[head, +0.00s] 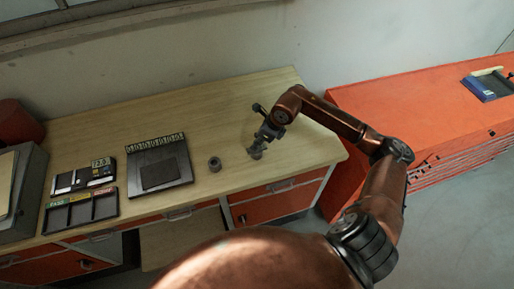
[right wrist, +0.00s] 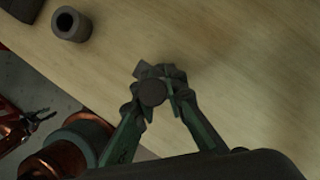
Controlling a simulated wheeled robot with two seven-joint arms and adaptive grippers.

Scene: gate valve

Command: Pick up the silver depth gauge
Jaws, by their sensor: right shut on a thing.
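My right gripper (head: 257,148) reaches down over the right part of the wooden bench and is shut. In the right wrist view its two green-sided fingers (right wrist: 154,98) close on a small dark grey piece, which I take to be the depth gauge (right wrist: 151,92). It shows a round end toward the camera and a blocky part just beyond it. The fingers hide its sides, and I cannot tell whether it touches the bench. My left gripper is not in view.
A grey hollow cylinder (head: 214,164) stands on the bench left of the gripper. A black board with a numbered strip (head: 160,174) and dark compartment trays (head: 80,211) lie further left. An orange cabinet (head: 420,110) stands to the right. The bench's back middle is clear.

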